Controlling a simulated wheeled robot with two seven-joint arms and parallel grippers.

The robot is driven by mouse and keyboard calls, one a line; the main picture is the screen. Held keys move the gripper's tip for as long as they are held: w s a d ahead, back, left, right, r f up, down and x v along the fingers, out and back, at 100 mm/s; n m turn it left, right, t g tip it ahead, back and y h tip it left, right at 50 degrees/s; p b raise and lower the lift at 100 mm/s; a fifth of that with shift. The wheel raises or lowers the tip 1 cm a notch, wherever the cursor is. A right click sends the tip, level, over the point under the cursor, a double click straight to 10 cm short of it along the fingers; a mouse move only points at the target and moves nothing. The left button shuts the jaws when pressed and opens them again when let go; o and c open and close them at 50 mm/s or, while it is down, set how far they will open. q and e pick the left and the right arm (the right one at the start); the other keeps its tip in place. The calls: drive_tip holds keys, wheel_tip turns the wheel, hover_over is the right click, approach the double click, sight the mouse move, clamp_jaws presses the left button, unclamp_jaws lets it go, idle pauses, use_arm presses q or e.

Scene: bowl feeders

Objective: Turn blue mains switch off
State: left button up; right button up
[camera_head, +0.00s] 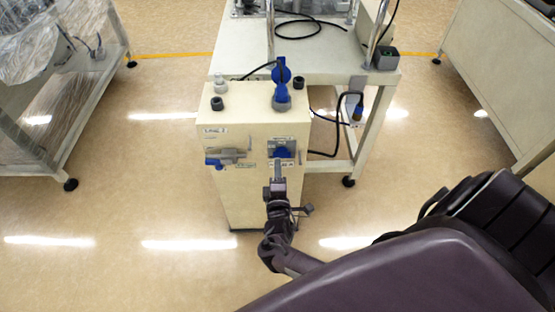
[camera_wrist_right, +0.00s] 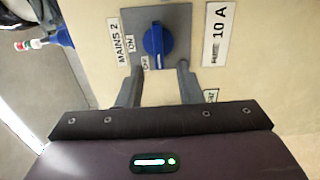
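The blue mains switch (camera_wrist_right: 158,40) is a rotary knob on a grey plate, with a "MAINS 2" label on its left and a "10 A" label on its right in the right wrist view. In the head view its blue face (camera_head: 284,152) is on the front of a cream cabinet (camera_head: 245,195). My right gripper (camera_wrist_right: 160,66) is open, its two fingers pointing at the knob, one near each side of it. The fingertips look just short of the knob; contact cannot be told. In the head view my right gripper (camera_head: 278,170) is just below the switch. My left gripper is not in view.
A grey fitting with a blue part (camera_head: 222,158) sits left of the switch on the same cabinet face. Floor left of the cabinet is clear.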

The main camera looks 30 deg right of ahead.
drive_tip(key=v, duration=0.4)
idle(0.4)
